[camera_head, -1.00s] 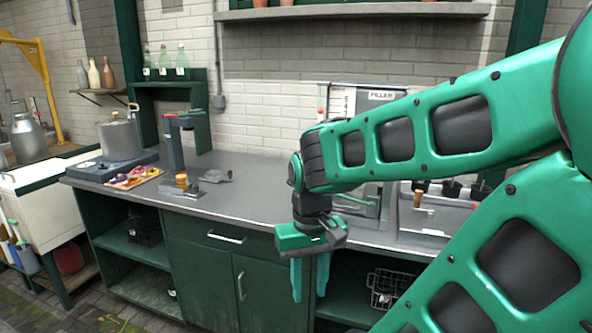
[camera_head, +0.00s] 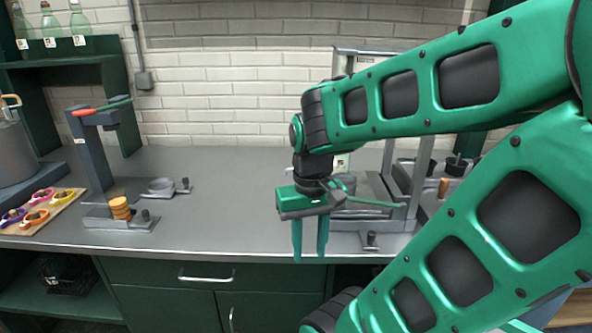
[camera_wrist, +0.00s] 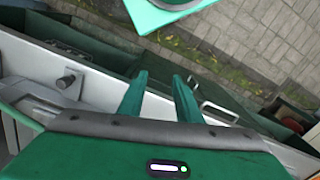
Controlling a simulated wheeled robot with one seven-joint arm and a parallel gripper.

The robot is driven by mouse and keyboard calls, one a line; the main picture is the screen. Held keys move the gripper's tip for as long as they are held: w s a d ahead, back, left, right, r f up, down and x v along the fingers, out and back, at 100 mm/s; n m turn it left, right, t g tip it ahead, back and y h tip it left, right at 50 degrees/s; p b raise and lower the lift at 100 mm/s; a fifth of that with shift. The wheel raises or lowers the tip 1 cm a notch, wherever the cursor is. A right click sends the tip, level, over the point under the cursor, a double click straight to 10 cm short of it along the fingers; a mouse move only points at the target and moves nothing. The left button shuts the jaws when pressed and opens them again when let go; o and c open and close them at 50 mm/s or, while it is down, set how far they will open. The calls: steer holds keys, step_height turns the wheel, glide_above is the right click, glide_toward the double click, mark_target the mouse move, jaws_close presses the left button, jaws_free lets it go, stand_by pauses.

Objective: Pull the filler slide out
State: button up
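The filler (camera_head: 410,175), a grey metal frame, stands on the counter to the right of my gripper and is partly hidden behind my arm. A small flat metal piece with a dark knob (camera_head: 370,238) sits low at its front, near the counter edge; it looks like the slide, but I cannot tell for sure. A knob also shows at the left in the wrist view (camera_wrist: 66,79). My gripper (camera_head: 310,256) points down, left of that knob, with green fingers apart and nothing between them. The fingers also show in the wrist view (camera_wrist: 160,82).
The grey counter (camera_head: 240,185) is clear left of my gripper. Further left are a press (camera_head: 98,150) with a red-tipped lever, a stack of orange discs (camera_head: 120,208) and a board of coloured rings (camera_head: 40,212). A drawer handle (camera_head: 206,276) sticks out below the counter.

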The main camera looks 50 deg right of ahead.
steer(key=shift+o, duration=0.5)
steer(key=shift+w+a, duration=0.15)
steer(key=shift+a, duration=0.15)
steer(key=w+a+r+n+t+h, duration=0.1)
steer(key=w+a+r+n+t, duration=0.1)
steer(key=w, duration=0.6)
steer(key=w+a+r+n+t+h, duration=0.1)
steer(key=w+a+r+t, duration=0.15)
steer(key=w, duration=0.65)
steer(key=w+d+r+m+g+h, duration=0.15)
steer(key=d+r+m, duration=0.25)
steer(key=d+m, duration=0.5)
steer(key=w+d+r+m+g+h, duration=0.1)
steer(key=d+r+m+g, duration=0.4)
steer(key=d, duration=0.6)
steer(key=shift+m+t, duration=0.7)
steer(key=shift+t, duration=0.2)
steer(key=x, duration=1.1)
steer(key=shift+w+f, duration=0.3)
steer(key=shift+c, duration=0.7)
jaws_close()
